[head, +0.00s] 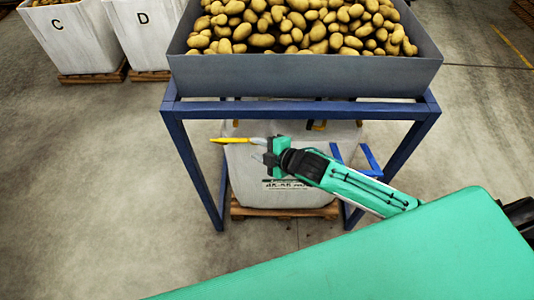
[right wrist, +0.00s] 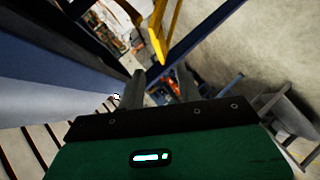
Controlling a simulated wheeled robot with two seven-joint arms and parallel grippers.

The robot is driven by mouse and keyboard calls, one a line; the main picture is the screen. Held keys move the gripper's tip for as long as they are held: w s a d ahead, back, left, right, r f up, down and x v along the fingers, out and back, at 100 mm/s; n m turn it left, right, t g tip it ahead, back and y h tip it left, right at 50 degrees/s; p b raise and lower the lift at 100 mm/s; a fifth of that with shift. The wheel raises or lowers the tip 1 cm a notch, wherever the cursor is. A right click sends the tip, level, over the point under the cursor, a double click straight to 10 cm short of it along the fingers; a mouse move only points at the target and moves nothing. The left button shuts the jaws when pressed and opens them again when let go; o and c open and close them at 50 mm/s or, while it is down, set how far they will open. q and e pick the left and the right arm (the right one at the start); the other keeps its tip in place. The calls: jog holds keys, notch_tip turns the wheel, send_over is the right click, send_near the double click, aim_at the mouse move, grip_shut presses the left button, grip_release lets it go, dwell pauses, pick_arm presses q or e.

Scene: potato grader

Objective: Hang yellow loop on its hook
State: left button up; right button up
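The yellow loop (head: 230,140) shows as a thin bright strip in front of the white bag (head: 250,180) under the blue frame. In the right wrist view the yellow loop (right wrist: 167,35) is a bent band beyond my fingertips. My right gripper (head: 258,150) is at the strip's right end, with its fingers apart; they also show apart in the right wrist view (right wrist: 161,88). I cannot tell whether a finger touches the loop. Blue bracket-like pieces (head: 368,160) show right of the bag; I cannot tell which part is the loop's hook. My left gripper is out of view.
A grey hopper full of potatoes (head: 300,75) stands on the blue frame (head: 430,115), above my right gripper. The bag rests on a wooden pallet (head: 285,212). White crates marked C (head: 75,40) and D (head: 150,35) stand back left. The floor at left is clear.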

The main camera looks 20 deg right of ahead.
jog(key=v, duration=0.3)
jog(key=shift+s+d+r, duration=0.1)
jog(key=shift+s, duration=0.05)
